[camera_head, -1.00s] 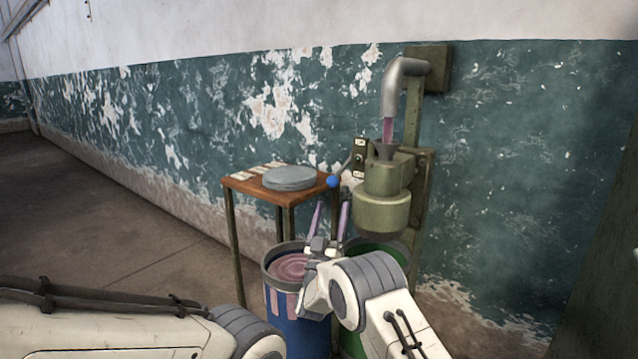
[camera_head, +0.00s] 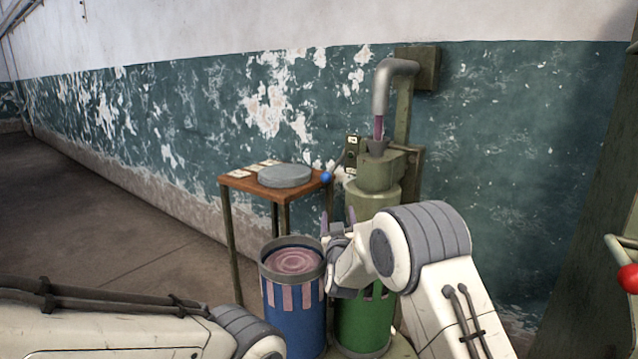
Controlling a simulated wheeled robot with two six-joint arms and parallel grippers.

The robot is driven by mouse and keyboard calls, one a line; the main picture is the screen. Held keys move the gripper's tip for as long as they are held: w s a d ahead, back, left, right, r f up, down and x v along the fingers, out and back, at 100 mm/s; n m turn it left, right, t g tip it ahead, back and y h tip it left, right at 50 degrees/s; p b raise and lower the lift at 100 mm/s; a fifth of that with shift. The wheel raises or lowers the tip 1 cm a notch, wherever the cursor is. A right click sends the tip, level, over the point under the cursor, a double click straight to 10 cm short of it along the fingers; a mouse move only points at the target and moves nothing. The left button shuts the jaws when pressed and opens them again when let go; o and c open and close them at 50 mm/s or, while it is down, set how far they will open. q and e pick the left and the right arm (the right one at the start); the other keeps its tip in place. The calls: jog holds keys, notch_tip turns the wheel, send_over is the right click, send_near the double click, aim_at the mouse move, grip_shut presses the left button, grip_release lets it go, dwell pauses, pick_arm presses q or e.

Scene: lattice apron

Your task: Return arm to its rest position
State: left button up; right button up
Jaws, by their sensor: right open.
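My right arm comes in from the lower right, its elbow raised. Its gripper (camera_head: 337,222) points away from me, over the green barrel and beside the blue barrel's rim; its two mauve fingers stand apart with nothing seen between them. The blue barrel (camera_head: 292,328) is open and filled with swirled pinkish matter, with pink drips down its side. The green barrel (camera_head: 362,325) stands to its right, its top largely hidden by my right arm. My left arm lies along the lower left edge; its gripper is out of view.
A small wooden table (camera_head: 240,182) holds a round grey lid (camera_head: 285,175) and some cards. A green machine (camera_head: 375,190) with a blue-knobbed lever (camera_head: 327,176) stands under a grey pipe (camera_head: 382,90) at the wall. A red knob (camera_head: 629,277) is at the right edge. Floor at left is clear.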

jog(key=s+d+f+m+g, duration=0.1)
jog(key=s+d+f+g, duration=0.35)
jog(key=s, duration=0.85)
jog(key=s+d+f+m+g, duration=0.1)
jog(key=s+d+f+g, duration=0.4)
jog(key=s, duration=0.7)
jog(key=s+d+f+m+g, duration=0.1)
jog(key=s+d+f+g, duration=0.45)
jog(key=s, duration=0.75)
jog(key=s+a+r+n+g+y, duration=0.1)
jog(key=s+a+r+n+g, duration=0.1)
jog(key=s+a+r+n, duration=0.4)
jog(key=s+a+r+n+g, duration=0.1)
jog(key=s+a+n+g, duration=0.1)
jog(key=s+a, duration=0.7)
notch_tip(320, 180, up, 28)
jog(key=p, duration=2.8)
jog(key=shift+a+r, duration=0.2)
jog(key=shift+r, duration=0.05)
